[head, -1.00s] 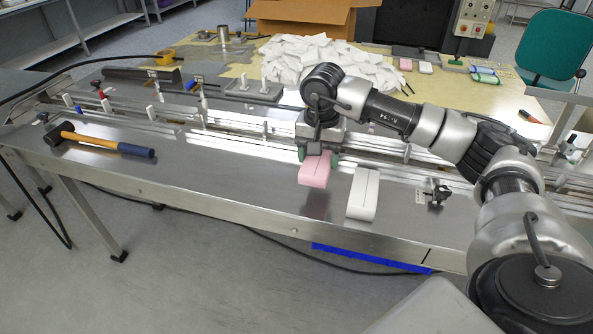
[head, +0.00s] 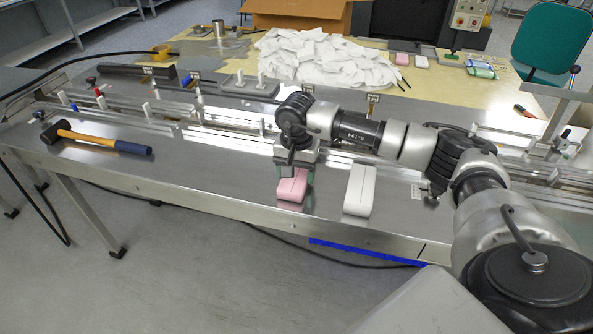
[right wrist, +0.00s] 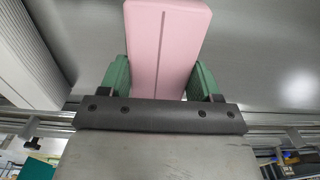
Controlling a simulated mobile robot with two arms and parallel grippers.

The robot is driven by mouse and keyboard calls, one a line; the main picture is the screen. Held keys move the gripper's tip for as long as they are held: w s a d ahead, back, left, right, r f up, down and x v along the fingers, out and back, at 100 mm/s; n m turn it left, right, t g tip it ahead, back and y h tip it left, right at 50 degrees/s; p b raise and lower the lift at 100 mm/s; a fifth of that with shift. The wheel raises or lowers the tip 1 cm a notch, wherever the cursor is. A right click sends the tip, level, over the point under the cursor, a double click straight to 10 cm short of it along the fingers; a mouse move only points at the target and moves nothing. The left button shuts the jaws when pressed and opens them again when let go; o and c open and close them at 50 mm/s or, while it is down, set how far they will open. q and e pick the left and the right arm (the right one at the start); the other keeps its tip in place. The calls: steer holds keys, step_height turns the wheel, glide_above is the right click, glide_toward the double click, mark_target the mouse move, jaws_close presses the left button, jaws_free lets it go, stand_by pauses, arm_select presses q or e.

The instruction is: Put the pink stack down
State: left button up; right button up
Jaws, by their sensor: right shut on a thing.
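The pink stack (head: 292,187) is a pale pink block with a lengthwise seam, at the front middle of the steel table (head: 220,185). My right gripper (head: 295,179) is shut on it from above, with a green finger on each side. The right wrist view also shows the pink stack (right wrist: 168,40) between the green fingers (right wrist: 162,78). The stack is at or very near the table top; I cannot tell whether it touches. Its far end is partly hidden by the gripper. My left gripper is not in view.
A white stack (head: 359,190) lies just right of the pink one, with a narrow gap. A mallet (head: 95,140) lies at the left. Metal rails (head: 210,135) run behind. The table between mallet and pink stack is clear. White packets (head: 325,62) are heaped on the far table.

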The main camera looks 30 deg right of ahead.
mark_target(296, 173)
steer(key=o, duration=0.9)
steer(key=shift+f, duration=0.1)
step_height(296, 173, up, 12)
steer(key=shift+r, duration=0.2)
